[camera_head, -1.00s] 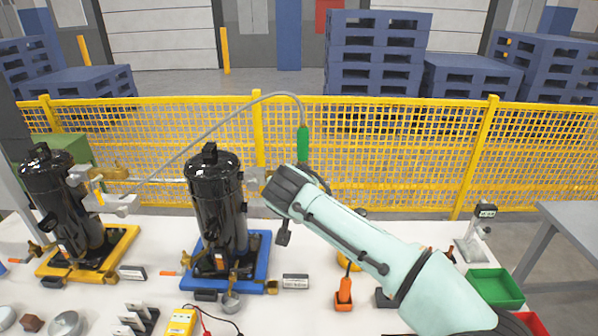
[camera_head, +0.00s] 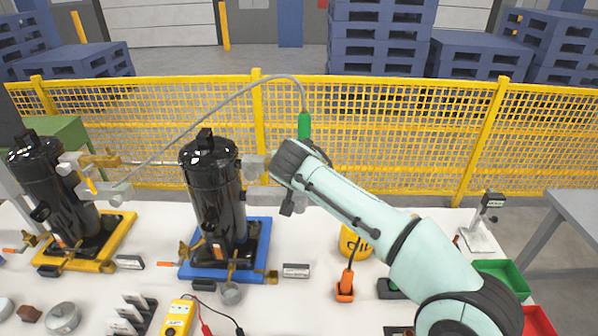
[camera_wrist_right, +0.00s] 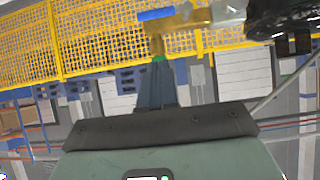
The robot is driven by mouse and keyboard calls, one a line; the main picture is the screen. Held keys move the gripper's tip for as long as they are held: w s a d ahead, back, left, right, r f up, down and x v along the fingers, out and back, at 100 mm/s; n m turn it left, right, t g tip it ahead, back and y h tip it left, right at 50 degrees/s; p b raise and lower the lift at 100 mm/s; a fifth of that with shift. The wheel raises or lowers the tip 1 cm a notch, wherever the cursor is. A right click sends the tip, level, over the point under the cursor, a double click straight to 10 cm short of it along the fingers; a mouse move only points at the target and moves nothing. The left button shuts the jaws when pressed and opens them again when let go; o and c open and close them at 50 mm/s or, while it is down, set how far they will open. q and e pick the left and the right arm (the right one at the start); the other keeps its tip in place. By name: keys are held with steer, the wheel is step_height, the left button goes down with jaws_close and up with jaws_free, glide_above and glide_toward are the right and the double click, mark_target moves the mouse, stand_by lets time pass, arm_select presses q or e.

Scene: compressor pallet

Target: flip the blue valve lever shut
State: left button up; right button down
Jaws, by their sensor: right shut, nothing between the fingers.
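The blue valve lever (camera_wrist_right: 156,14) shows at the top of the right wrist view, on a brass valve (camera_wrist_right: 193,22) joined to a pale fitting. My right gripper (camera_wrist_right: 158,62) is shut and empty, its tips just below the lever and brass body. I cannot tell whether they touch. In the head view my right wrist is beside the black compressor (camera_head: 213,180) on the blue pallet (camera_head: 257,240), at its right-hand fittings (camera_head: 256,166). The wrist hides the lever, the valve and the fingertips there. My left gripper is out of view.
A second compressor (camera_head: 55,195) stands on a yellow pallet (camera_head: 112,240) at left. A grey hose with a green handle (camera_head: 304,126) arches behind my wrist. A yellow multimeter (camera_head: 178,318), an orange-based tool (camera_head: 345,288) and a green bin (camera_head: 505,275) are on the white table.

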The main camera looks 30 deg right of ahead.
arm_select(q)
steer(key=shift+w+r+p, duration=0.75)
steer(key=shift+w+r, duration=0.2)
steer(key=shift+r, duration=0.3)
arm_select(e)
steer(key=w+d+f, duration=0.3)
steer(key=w+f, duration=0.3)
steer(key=f, duration=0.2)
steer(key=shift+d, duration=0.3)
